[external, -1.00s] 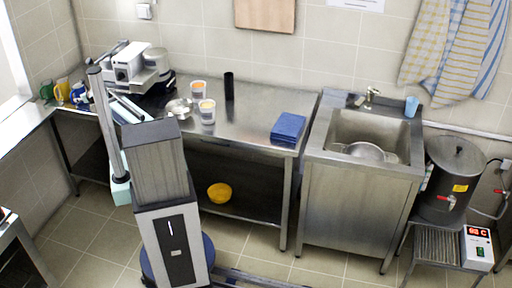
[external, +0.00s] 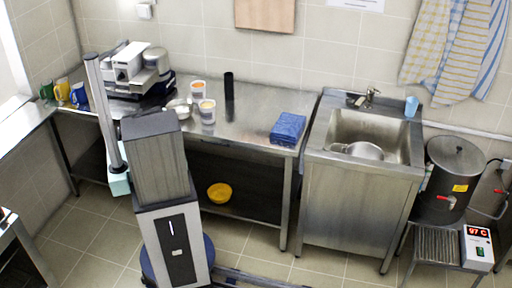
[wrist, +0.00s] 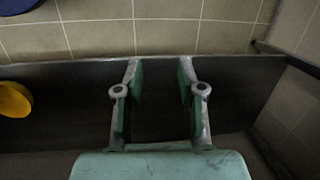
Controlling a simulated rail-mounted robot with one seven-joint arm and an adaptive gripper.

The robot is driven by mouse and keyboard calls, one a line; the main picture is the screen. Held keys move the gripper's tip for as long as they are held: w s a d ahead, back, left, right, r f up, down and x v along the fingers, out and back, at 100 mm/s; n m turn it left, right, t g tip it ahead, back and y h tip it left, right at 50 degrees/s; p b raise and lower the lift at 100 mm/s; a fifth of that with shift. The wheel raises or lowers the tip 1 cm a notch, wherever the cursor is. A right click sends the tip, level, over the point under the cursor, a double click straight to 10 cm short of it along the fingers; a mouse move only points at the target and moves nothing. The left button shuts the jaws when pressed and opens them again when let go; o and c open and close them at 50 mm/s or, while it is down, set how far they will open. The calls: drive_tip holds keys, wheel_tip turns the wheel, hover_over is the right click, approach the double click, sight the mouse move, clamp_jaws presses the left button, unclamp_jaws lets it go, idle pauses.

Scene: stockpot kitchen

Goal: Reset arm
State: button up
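My arm (external: 108,115) stands at the left of my column, in front of the steel counter, in the external view. A mint-coloured part of it (external: 119,183) hangs below counter height; the fingers cannot be made out there. In the wrist view my gripper (wrist: 160,92) has its two green-padded fingers spread apart, with nothing between them. Beyond the fingers is the dark lower shelf (wrist: 75,85). A yellow bowl (wrist: 14,99) lies at the left edge of that view, apart from the fingers; it also shows in the external view (external: 220,193).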

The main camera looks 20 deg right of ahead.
drive_tip(key=s+d+f+n+g+b, duration=0.1)
drive_tip(key=s+d+f+g+b, duration=0.1)
drive_tip(key=s+d, duration=0.4)
drive_tip(key=s+d+f+n+g+h+b, duration=0.1)
drive_tip(key=s+d+f+n+g+b, duration=0.1)
drive_tip(key=s+d+f, duration=0.3)
drive_tip(key=s+d+f+n+g+h+b, duration=0.1)
drive_tip(key=s+d+f+n+g+b, duration=0.1)
drive_tip(key=s+d+f, duration=0.2)
drive_tip(key=s+d, duration=0.3)
drive_tip(key=s, duration=0.3)
drive_tip(key=shift+s+d+f, duration=0.25)
drive_tip(key=shift+d, duration=0.05)
